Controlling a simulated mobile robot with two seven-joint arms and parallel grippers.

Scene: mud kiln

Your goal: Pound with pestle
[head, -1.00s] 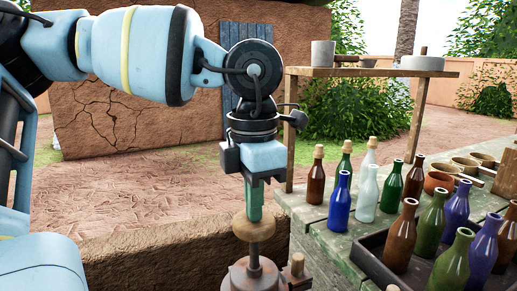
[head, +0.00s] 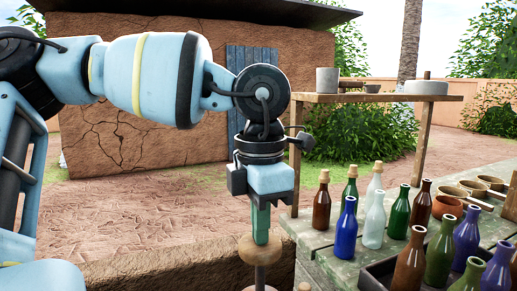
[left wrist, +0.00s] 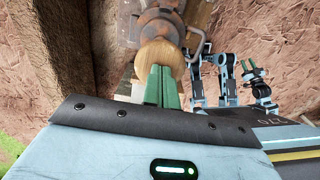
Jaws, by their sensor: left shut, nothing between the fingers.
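The pestle's round wooden knob (head: 260,251) is at the bottom of the head view, on a dark shaft (head: 260,279). My left gripper (head: 261,239) points straight down with its green fingers shut and empty, their tips at the top of the knob. In the left wrist view the left fingers (left wrist: 163,72) meet the knob (left wrist: 160,56), with the metal mortar (left wrist: 160,25) beyond it. The mortar is below the head view. My right gripper (left wrist: 252,69) shows small in the left wrist view, its green fingers apart and empty.
A weathered wooden table (head: 310,238) on the right carries several coloured bottles, a dark tray (head: 380,274) and clay cups. A raised shelf (head: 380,98) holds stone vessels. A mud wall (head: 120,130) stands behind; the ground before it is clear.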

